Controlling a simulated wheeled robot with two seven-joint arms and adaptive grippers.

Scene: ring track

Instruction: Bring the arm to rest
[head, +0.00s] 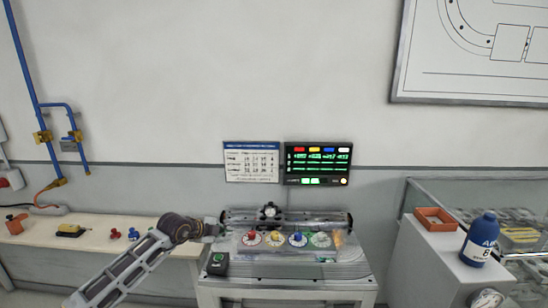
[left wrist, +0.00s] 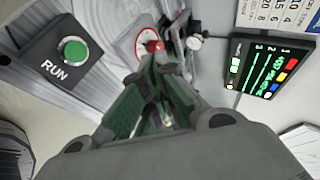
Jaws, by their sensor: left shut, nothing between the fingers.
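My left arm (head: 125,268) comes in from the lower left in the head view. Its gripper (head: 214,229) is at the left end of the ring track machine (head: 300,271), above and behind the black RUN box (head: 217,269). In the left wrist view the green-padded fingers (left wrist: 158,68) are together, with nothing between them. The RUN box with its green button (left wrist: 74,50) is left of the fingers there, apart from them. A red knob on a white dial (left wrist: 151,43) shows just beyond the fingertips. My right gripper is in neither view.
The machine top carries red, yellow, blue and green dials. A lit display (head: 318,164) and a printed chart (head: 251,162) hang on the wall behind. A bench (head: 100,223) with small parts is at left. A blue bottle (head: 480,240) and orange tray (head: 436,224) stand at right.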

